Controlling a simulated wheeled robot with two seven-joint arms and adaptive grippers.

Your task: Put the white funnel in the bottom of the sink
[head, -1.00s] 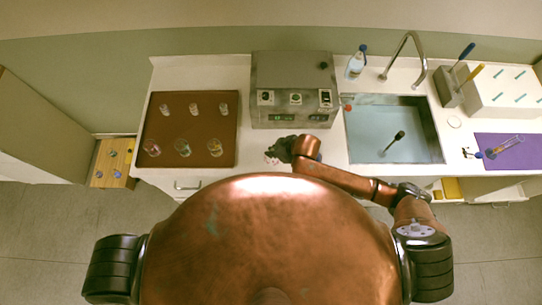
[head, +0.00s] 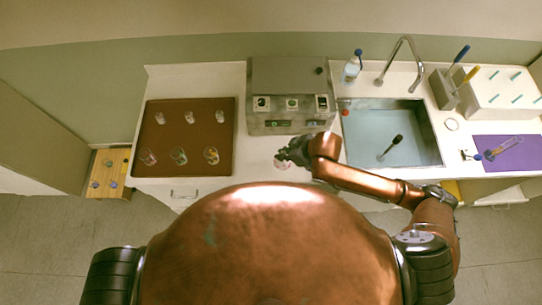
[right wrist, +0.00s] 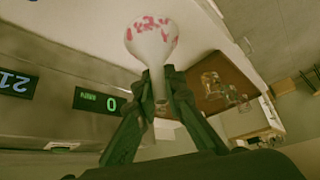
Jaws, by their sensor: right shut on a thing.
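The white funnel (right wrist: 152,42) shows in the right wrist view, its cone mouth marked with pink-red patches. My right gripper (right wrist: 158,88) is shut on the funnel's narrow stem. In the head view the right gripper (head: 284,156) is over the counter in front of the grey machine, and the funnel (head: 282,164) is a small pale shape at its tips. The sink (head: 385,135) is to the right of the gripper, with a dark-headed brush-like tool (head: 393,144) inside. The left gripper is not in view.
A brown tray (head: 190,128) with several small glass vessels is on the left. The grey machine (head: 290,85) stands at the back. A faucet (head: 402,62) and bottle (head: 352,66) are behind the sink. A purple mat (head: 505,165) lies at the right.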

